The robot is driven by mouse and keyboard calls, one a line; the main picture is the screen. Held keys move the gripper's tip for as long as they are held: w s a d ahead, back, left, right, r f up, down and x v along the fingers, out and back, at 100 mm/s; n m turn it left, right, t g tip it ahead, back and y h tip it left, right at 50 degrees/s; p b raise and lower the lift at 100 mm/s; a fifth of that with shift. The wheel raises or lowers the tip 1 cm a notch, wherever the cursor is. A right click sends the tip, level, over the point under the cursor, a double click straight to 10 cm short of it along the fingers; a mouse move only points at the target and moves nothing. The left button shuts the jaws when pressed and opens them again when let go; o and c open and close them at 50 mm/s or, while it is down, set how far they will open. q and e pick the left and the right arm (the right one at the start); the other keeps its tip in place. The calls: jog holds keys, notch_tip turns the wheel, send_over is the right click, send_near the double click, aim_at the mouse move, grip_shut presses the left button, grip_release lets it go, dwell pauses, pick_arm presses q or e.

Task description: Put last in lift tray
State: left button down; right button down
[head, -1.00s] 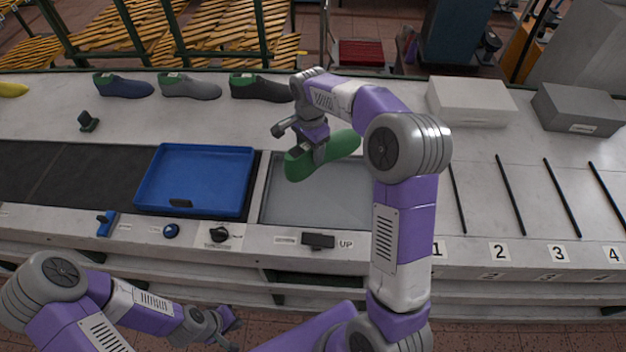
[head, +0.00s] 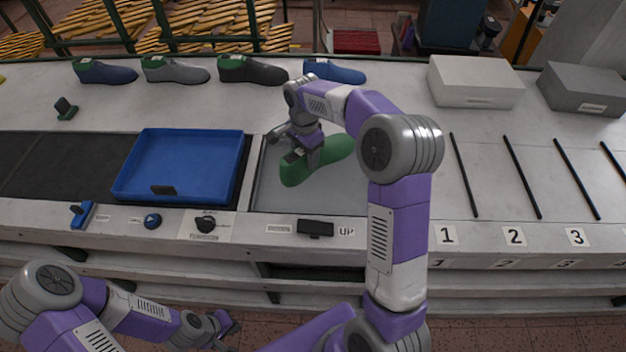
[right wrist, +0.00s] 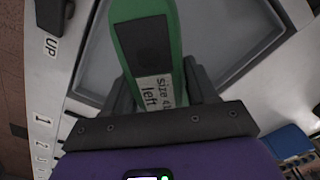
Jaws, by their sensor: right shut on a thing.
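The green last (head: 330,160) is in my right gripper (head: 314,150), over the grey lift tray (head: 300,200) beside the "UP" label. In the right wrist view the green last (right wrist: 175,50) sits between the two fingers of my right gripper (right wrist: 165,90). Its label reads "size 4" and "left", with the last digits partly covered. The grey tray (right wrist: 225,60) shows behind it. I cannot tell whether the last touches the tray floor. My left gripper (head: 225,330) is low at the front, away from the bench; its jaws are too small to judge.
A blue tray (head: 185,135) lies left of the lift tray. Several other lasts (head: 175,70) stand along the back. A white box (head: 475,80) and a grey box (head: 585,88) stand at the back right. Black rods (head: 522,178) mark numbered lanes. Switches line the front edge.

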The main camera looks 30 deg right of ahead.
jog(key=shift+f+b, duration=0.55)
jog(key=shift+f, duration=3.65)
jog(key=shift+f, duration=0.1)
jog(key=shift+c, duration=1.6)
grip_release()
notch_tip(320, 180, up, 12)
jog(key=shift+r+p, duration=0.1)
jog(key=shift+p, duration=0.85)
